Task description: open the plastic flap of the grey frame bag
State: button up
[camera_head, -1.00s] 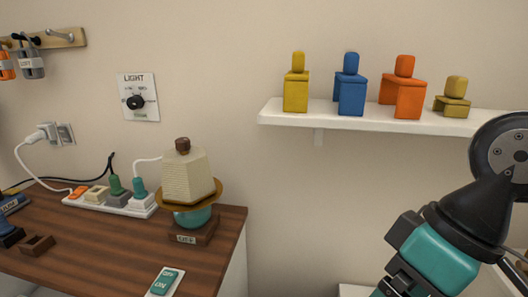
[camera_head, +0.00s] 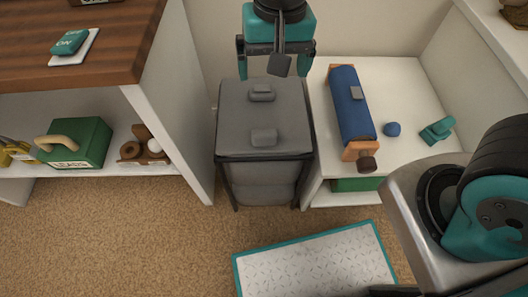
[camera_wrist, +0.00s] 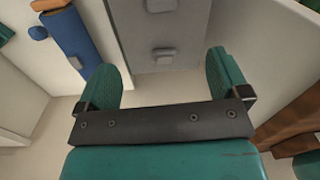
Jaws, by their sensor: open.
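The grey frame bag (camera_head: 262,183) stands on the carpet between the desk and the white bench, in a dark frame. Its grey top flap (camera_head: 250,110) lies flat and closed, with two small raised grey blocks on it, one near the back edge and one nearer the front. My gripper (camera_head: 276,66) is above the back edge of the bag, fingers spread and pointing down, with nothing between them. In the wrist view my open gripper (camera_wrist: 165,80) has the grey flap (camera_wrist: 185,30) ahead between its fingertips; I cannot tell any contact.
On the white bench (camera_head: 400,75) to the right lie a blue roll (camera_head: 350,105), a small blue piece (camera_head: 392,129) and a teal piece (camera_head: 437,130). The desk's side panel (camera_head: 170,90) stands close on the left. A patterned mat (camera_head: 315,265) lies in front.

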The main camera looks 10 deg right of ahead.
jog(key=m+b, duration=0.1)
jog(key=b, duration=0.1)
send_near(264, 132)
jog(key=shift+h, duration=0.4)
jog(key=f+b, duration=0.2)
jog(key=f, duration=0.2)
jog(key=f+b, duration=0.2)
jog(key=f, duration=0.2)
jog(key=f+b, duration=0.2)
jog(key=f, duration=0.2)
jog(key=shift+a, duration=0.35)
